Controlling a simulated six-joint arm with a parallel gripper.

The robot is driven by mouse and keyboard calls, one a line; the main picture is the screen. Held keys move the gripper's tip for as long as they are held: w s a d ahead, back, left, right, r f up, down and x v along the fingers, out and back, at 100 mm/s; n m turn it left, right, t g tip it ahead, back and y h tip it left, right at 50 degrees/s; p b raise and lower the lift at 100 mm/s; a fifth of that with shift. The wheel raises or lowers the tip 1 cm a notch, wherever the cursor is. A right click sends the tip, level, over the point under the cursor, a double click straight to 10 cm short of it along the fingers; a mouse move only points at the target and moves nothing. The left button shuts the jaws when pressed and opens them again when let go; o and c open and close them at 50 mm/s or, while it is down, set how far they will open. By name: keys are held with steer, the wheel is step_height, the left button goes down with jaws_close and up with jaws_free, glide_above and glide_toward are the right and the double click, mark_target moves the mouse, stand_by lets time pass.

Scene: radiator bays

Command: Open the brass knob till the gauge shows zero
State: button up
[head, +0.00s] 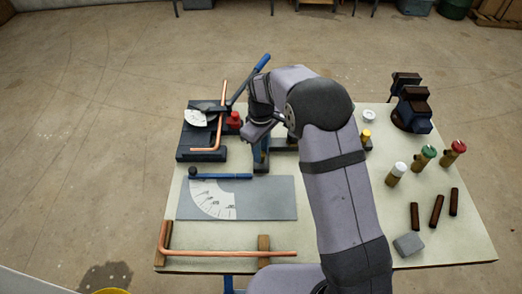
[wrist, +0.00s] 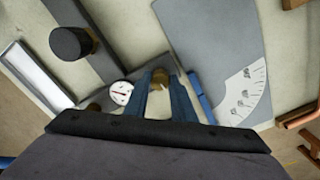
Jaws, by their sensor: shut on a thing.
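In the wrist view, my gripper (wrist: 164,82) has its two blue fingers on either side of a brass knob (wrist: 160,77) and is shut on it. The round white gauge (wrist: 121,92) is just left of the fingers. It has a dark rim and a reddish needle, and its figures are too small to read. In the head view, my gripper (head: 261,158) points down at the table behind the grey plate, and my arm hides much of that area. I cannot make out the knob there.
A pipe bender with a copper pipe (head: 223,115) stands at the left. A grey plate with a printed scale (head: 265,198) lies in front of it, and another copper pipe (head: 210,252) rests on wooden blocks. A vise (head: 411,108) and several bottles and dark rods are at the right.

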steer(key=shift+w+r, duration=0.1)
stand_by(0.3)
steer(key=o, duration=1.1)
steer(key=shift+c, duration=0.2)
steer(key=shift+r+b, duration=1.1)
steer(key=shift+r, duration=2.55)
